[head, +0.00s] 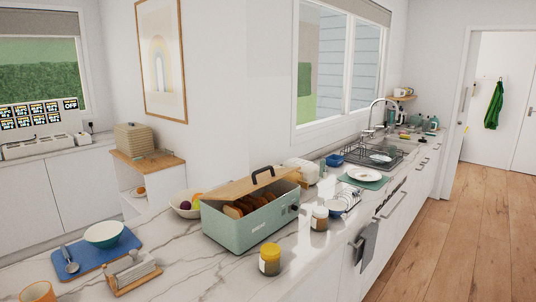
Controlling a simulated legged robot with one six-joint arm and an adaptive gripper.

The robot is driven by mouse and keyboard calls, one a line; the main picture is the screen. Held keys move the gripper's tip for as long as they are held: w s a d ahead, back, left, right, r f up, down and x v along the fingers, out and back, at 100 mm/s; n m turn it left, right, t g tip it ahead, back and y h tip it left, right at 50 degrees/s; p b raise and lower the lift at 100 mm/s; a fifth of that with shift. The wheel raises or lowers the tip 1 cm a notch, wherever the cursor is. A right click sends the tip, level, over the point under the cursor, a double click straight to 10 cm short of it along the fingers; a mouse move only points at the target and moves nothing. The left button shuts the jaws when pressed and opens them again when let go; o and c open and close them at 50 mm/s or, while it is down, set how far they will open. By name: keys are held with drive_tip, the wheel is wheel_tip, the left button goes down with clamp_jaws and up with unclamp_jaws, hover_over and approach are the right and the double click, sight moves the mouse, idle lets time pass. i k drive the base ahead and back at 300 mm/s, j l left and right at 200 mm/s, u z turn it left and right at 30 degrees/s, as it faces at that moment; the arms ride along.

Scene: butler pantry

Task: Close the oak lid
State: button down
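A green bread bin (250,233) stands on the marble counter, with lettering on its front. Its oak lid (232,188) is at the back of the bin, with a black handle (262,174) on it. The bin's front opening is uncovered, and sliced bread (240,207) shows inside. I cannot tell whether the lid is tilted up on a hinge or lies pushed back. My gripper is not in view.
A yellow-lidded jar (269,260) and another jar (319,218) stand close in front of the bin. A fruit bowl (183,205) is at its left and a white toaster (302,170) behind its right end. Wooden floor (440,240) is clear at right.

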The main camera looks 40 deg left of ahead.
sight(260, 179)
drive_tip(key=i+u, duration=0.3)
drive_tip(key=i, duration=0.2)
drive_tip(key=i+l+u, duration=0.15)
drive_tip(key=i+u, duration=0.15)
drive_tip(key=i, duration=0.2)
